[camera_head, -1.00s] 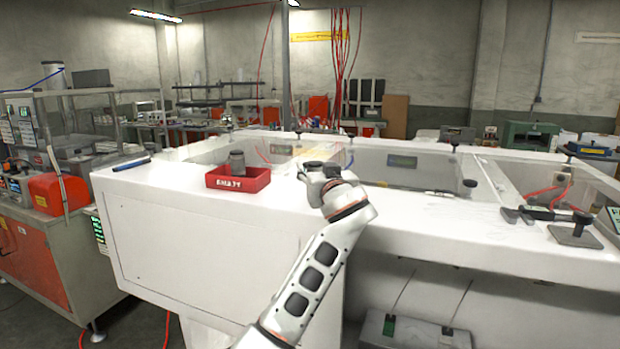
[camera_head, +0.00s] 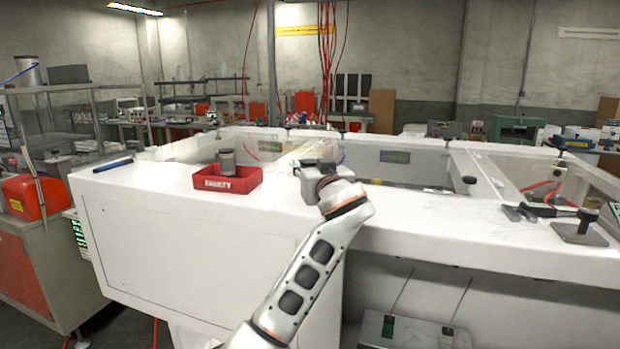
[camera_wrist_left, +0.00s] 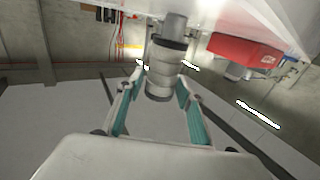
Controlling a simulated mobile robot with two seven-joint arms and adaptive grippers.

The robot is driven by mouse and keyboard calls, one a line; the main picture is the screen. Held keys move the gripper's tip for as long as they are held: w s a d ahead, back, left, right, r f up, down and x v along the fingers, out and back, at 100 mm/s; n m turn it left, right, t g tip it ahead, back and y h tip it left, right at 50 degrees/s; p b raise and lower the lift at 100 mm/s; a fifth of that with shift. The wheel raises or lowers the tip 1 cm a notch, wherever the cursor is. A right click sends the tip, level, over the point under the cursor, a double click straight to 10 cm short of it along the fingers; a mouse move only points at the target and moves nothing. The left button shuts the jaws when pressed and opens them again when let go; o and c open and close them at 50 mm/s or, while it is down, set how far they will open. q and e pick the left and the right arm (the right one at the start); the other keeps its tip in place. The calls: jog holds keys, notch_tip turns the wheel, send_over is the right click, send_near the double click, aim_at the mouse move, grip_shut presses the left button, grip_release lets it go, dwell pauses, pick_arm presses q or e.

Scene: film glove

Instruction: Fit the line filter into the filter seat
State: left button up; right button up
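A pale ribbed cylinder, which I take to be the line filter (camera_wrist_left: 162,72), stands between my left fingertips in the left wrist view, which is upside down. Its lower end meets a dark ring and a grey cylindrical base, likely the filter seat (camera_wrist_left: 175,22), at the white bench. I cannot tell whether it is fully down in it. My left gripper (camera_wrist_left: 160,88) has its teal-padded fingers against both sides of the filter. In the head view my left gripper (camera_head: 312,166) is over the bench top and hides the filter. My right gripper is out of view.
A red tray (camera_head: 228,184) marked FAULTY, holding a grey cylinder (camera_head: 227,160), stands left of the gripper on the white bench (camera_head: 200,225). A blue pen-like item (camera_head: 113,164) lies farther left.

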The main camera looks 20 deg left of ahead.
pick_arm(q)
jog(key=c, duration=0.6)
jog(key=shift+c, duration=0.2)
